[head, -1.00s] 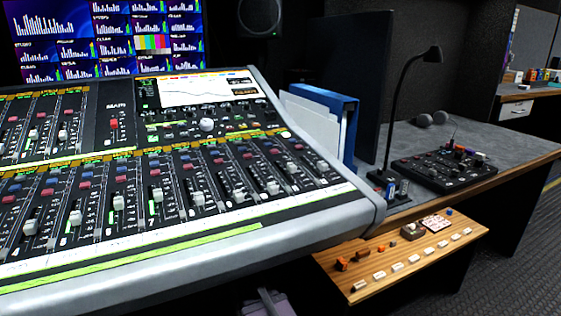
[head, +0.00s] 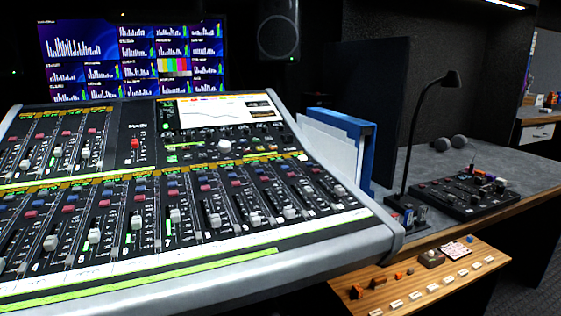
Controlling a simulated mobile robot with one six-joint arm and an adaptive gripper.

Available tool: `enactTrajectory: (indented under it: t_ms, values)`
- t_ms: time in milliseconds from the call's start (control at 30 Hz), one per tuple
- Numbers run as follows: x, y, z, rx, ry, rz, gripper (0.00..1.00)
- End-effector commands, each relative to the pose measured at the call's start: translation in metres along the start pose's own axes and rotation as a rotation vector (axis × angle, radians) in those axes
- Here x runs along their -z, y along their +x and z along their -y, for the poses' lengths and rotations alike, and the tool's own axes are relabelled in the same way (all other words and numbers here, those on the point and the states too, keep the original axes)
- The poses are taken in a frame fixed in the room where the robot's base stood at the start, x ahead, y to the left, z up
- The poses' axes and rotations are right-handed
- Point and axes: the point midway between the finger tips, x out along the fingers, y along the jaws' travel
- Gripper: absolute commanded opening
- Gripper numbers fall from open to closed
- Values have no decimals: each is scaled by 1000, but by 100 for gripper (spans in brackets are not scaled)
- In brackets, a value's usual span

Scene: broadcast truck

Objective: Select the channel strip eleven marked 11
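The mixing console (head: 330,248) fills the left and middle of the head view. It has a lower row of channel strips with white fader caps, such as one fader (head: 94,236) at the left and another (head: 290,213) toward the right. Red and blue buttons (head: 205,188) sit above the faders. An upper row of strips (head: 58,152) lies at the back left, next to a red-capped main fader (head: 135,144). The strip numbers are too small to read, so I cannot tell which strip is 11. My gripper is not in view.
A console screen (head: 215,112) and a monitor wall (head: 100,60) stand behind. To the right are blue binders (head: 362,150), a desk lamp (head: 418,130), a black control box (head: 465,195) and a wooden shelf (head: 440,270) with small parts. Dark floor is at far right.

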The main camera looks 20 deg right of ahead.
Motion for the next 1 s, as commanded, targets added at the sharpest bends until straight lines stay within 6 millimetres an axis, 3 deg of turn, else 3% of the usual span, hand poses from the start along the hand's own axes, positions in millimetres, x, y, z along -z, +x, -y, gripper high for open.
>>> enactTrajectory:
  t_ms: [133, 267, 300, 1000]
  values:
    - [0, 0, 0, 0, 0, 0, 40]
    - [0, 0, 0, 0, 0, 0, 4]
    - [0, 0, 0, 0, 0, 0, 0]
    - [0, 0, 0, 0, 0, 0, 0]
